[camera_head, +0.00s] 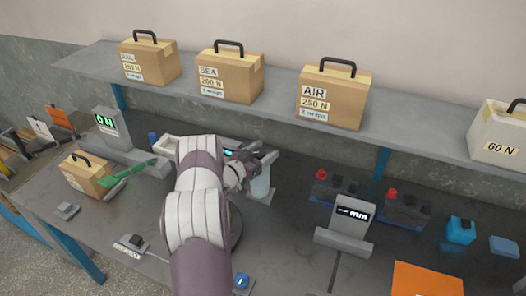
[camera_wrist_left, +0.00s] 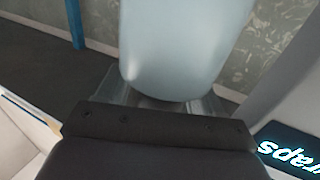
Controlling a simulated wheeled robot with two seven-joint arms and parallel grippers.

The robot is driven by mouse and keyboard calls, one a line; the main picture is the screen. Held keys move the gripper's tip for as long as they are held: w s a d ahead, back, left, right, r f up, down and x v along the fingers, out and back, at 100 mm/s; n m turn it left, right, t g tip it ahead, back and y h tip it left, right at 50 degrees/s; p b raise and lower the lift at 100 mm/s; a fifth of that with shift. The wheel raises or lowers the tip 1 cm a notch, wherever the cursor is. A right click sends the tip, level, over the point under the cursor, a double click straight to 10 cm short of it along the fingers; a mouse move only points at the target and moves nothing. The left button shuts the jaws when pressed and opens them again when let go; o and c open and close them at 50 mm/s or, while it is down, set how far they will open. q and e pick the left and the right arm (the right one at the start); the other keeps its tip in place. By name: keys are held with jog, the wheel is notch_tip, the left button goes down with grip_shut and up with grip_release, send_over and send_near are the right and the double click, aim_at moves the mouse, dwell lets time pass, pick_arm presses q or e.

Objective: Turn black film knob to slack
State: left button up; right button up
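My left arm reaches across the middle of the bench. Its gripper (camera_head: 256,164) is at a pale blue roll (camera_head: 261,186) beside a device with a small lit display (camera_head: 228,152). In the left wrist view the roll (camera_wrist_left: 180,45) fills the space ahead of the dark palm, and grey finger parts show on both sides of its lower end. I cannot tell whether they touch anything. The display (camera_wrist_left: 290,155) reads "raps", partly cut off. No black film knob is clearly visible near the gripper; the arm and roll hide much there. My right gripper is out of view.
Cardboard boxes marked AIR (camera_head: 334,96), SEA (camera_head: 230,76) and RAIL (camera_head: 148,64) stand on the shelf above. A mm gauge (camera_head: 347,225) and two dark batteries are on the right. A small black-topped control (camera_head: 135,241) sits at the front left.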

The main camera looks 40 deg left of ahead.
pick_arm(q)
jog(key=c, duration=0.7)
jog(key=shift+n+y, duration=0.3)
jog(key=shift+y, duration=0.2)
jog(key=n+y, duration=0.1)
jog(key=y, duration=0.1)
jog(key=shift+a+f+n+y+b, duration=0.1)
jog(key=shift+n+y+b, duration=0.25)
jog(key=shift+n+y, duration=0.05)
jog(key=n+y, duration=0.1)
jog(key=y, duration=0.1)
jog(key=n+y+b, duration=0.1)
jog(key=y, duration=0.1)
jog(key=shift+a+f+n+g, duration=0.1)
jog(key=shift+a+n+g, duration=0.05)
jog(key=shift+n+g, duration=0.25)
jog(key=n+y+b, duration=0.1)
jog(key=n+g+y, duration=0.1)
jog(key=y, duration=0.1)
jog(key=n+g+y+b, duration=0.1)
jog(key=shift+s+a+y+b, duration=0.1)
jog(key=shift+a+y+b, duration=0.2)
jog(key=shift+y, duration=0.1)
jog(key=shift+s+a+n+g+y+b, duration=0.15)
jog(key=shift+n+g+y+b, duration=0.65)
jog(key=shift+n+g+y, duration=0.6)
jog(key=shift+r, duration=0.2)
